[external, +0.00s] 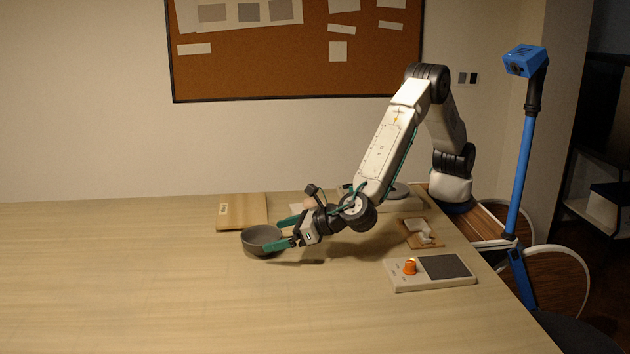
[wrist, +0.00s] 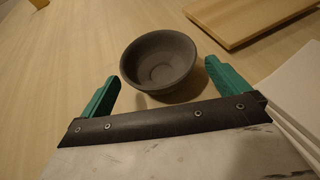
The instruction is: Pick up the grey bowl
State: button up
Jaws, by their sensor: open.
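The grey bowl (external: 256,239) stands upright on the table, right at the end of my gripper (external: 276,233) in the external view. In the wrist view the bowl (wrist: 160,68) is empty and lies ahead of and between the two green fingers of my gripper (wrist: 163,85). The fingers are spread apart, one to each side of the bowl's near part. Whether either finger touches the bowl I cannot tell.
A wooden board (external: 242,212) lies just behind the bowl; it also shows in the wrist view (wrist: 250,17). A white device with an orange knob (external: 410,267) and a small wooden tray (external: 408,240) lie to the right. The table's left side is clear.

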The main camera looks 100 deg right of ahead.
aim_at(262, 239)
jog(key=x, duration=0.5)
jog(key=shift+w, duration=0.35)
jog(key=c, duration=0.8)
